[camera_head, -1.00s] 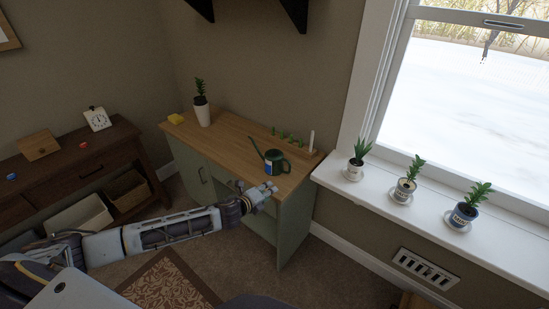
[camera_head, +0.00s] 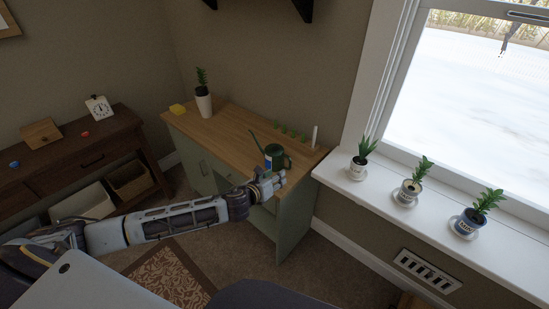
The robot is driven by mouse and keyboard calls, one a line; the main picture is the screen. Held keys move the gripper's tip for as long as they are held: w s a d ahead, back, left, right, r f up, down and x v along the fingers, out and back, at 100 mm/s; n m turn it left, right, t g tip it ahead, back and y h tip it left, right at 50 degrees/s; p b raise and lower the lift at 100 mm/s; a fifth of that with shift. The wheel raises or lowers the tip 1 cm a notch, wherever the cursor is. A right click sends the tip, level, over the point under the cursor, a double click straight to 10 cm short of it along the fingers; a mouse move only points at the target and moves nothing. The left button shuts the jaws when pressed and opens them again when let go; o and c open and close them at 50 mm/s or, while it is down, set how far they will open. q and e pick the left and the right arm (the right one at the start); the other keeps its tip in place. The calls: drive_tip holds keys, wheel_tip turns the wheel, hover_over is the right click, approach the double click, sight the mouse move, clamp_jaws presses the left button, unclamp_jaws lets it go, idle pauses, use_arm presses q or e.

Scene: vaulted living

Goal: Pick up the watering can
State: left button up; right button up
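The dark green watering can (camera_head: 276,155) stands upright near the front right of the wooden-topped green cabinet (camera_head: 222,126), its thin spout pointing up and left. My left gripper (camera_head: 281,177) is at the cabinet's front edge, just in front of the can, and overlaps its lower part in this view. I cannot tell whether the fingers touch the can or how far they are apart. My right gripper is not in view.
A white potted plant (camera_head: 203,99) and a yellow sponge-like block (camera_head: 177,109) are at the cabinet's far left. A planter with small seedlings (camera_head: 291,133) lies behind the can. Three potted plants on saucers line the white windowsill (camera_head: 400,205). A dark wooden console (camera_head: 100,150) stands left.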

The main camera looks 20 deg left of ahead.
sight(274, 154)
use_arm(q)
drive_tip(key=m, duration=0.4)
drive_tip(key=shift+a+f+y, duration=0.15)
drive_tip(key=shift+a+y, duration=0.15)
drive_tip(key=shift+a, duration=0.05)
drive_tip(key=shift+w, duration=0.1)
drive_tip(key=shift+x, duration=4.25)
drive_tip(key=shift+x, duration=2.65)
